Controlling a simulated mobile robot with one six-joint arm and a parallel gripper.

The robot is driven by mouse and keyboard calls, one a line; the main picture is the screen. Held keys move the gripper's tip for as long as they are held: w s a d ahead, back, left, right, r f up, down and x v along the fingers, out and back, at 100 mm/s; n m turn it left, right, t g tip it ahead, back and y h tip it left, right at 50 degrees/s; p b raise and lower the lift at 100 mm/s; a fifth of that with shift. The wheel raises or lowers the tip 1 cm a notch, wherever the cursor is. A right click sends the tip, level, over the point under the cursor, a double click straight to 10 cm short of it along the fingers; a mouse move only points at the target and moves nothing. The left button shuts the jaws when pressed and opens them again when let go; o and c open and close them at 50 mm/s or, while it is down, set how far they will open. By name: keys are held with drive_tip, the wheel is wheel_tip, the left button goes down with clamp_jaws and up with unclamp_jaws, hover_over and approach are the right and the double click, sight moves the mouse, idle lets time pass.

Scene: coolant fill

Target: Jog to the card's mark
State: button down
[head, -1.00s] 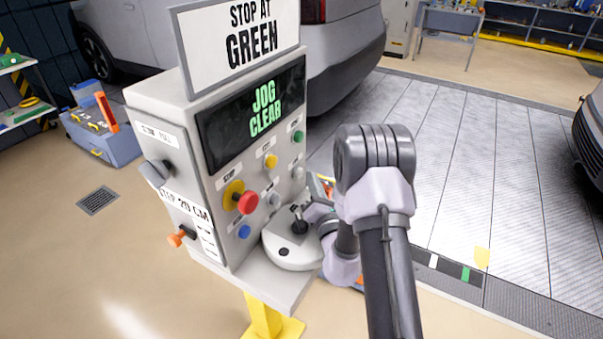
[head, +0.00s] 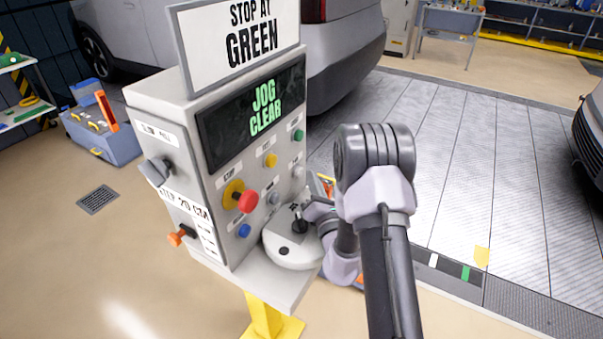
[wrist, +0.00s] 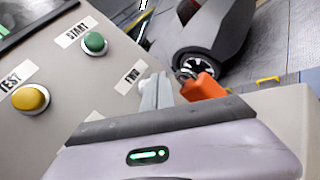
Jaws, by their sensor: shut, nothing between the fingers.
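The card (head: 252,40) on top of the console reads "STOP AT GREEN". The console's screen (head: 252,110) shows "JOG CLEAR" in green. In the wrist view the fingers (wrist: 164,90) are shut and empty, near the FWD label (wrist: 131,77). On the floor edge at the right are a green mark (head: 465,273), a white mark (head: 433,261) and a yellow marker (head: 481,257).
The console face has a red stop knob (head: 247,201), a blue button (head: 244,231) and a green START button (wrist: 95,43). A grey vehicle (head: 345,55) stands behind. An orange part (wrist: 203,87) shows beyond the fingers. The floor at left is mostly clear.

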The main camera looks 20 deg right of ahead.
sight(330, 187)
drive_tip(key=shift+w+a, duration=0.1)
idle(0.7)
drive_tip(key=shift+w+a+p, duration=0.2)
drive_tip(key=shift+p, duration=0.1)
drive_tip(key=shift+w+a, duration=0.3)
drive_tip(key=shift+w, duration=0.1)
idle(3.8)
drive_tip(key=shift+d, duration=0.1)
idle(0.9)
drive_tip(key=shift+s+d, duration=0.5)
drive_tip(key=shift+s, duration=0.2)
drive_tip(key=shift+s+d+b, duration=0.55)
drive_tip(key=shift+s+d, duration=0.25)
drive_tip(key=shift+s, duration=0.2)
drive_tip(key=shift+s+d+b, duration=0.55)
drive_tip(key=shift+s+d, duration=0.2)
drive_tip(key=shift+s, duration=0.25)
